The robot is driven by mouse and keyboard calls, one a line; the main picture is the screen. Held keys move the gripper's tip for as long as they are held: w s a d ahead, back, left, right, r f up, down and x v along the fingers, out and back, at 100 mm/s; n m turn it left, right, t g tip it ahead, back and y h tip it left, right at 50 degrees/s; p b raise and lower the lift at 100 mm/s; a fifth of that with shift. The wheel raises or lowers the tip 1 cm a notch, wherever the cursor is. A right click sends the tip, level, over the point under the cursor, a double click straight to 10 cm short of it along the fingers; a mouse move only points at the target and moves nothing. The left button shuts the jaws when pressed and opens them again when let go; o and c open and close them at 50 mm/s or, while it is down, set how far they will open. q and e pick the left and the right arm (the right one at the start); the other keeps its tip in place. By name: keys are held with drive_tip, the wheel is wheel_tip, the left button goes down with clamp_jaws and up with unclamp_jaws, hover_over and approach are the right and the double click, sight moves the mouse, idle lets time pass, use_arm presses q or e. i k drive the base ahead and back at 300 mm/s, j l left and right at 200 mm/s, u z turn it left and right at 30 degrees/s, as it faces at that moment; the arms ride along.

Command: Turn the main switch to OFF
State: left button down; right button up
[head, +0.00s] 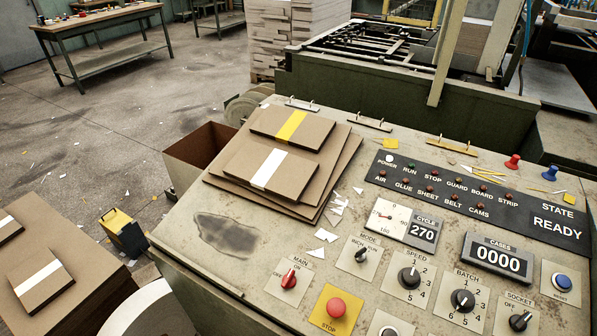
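The main switch (289,279) is a red rotary knob on a pale plate labelled MAIN, near the lower middle of the sloped control panel (210,290) in the head view. OFF is printed at the left of the plate and ON at its upper right. The knob looks turned up toward ON, though its pointer is small. The state display (557,224) reads READY, and the POWER lamp (390,158) looks bright white. Neither of my grippers shows in this view.
A red stop button (336,307) on a yellow plate sits just right of and below the switch. The mode knob (362,255) is to its upper right. Stacked brown boards (229,182) lie on the panel's upper left. The panel left of the switch is mostly clear.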

sight(289, 281)
drive_tip(key=k+j, duration=0.15)
drive_tip(key=j, duration=0.25)
drive_tip(key=k+j, duration=0.15)
drive_tip(key=j, duration=0.2)
drive_tip(key=k+j, duration=0.15)
drive_tip(key=j, duration=0.25)
drive_tip(key=k+j, duration=0.15)
drive_tip(key=j, duration=0.2)
drive_tip(key=k+j+z, duration=0.1)
drive_tip(key=j, duration=0.3)
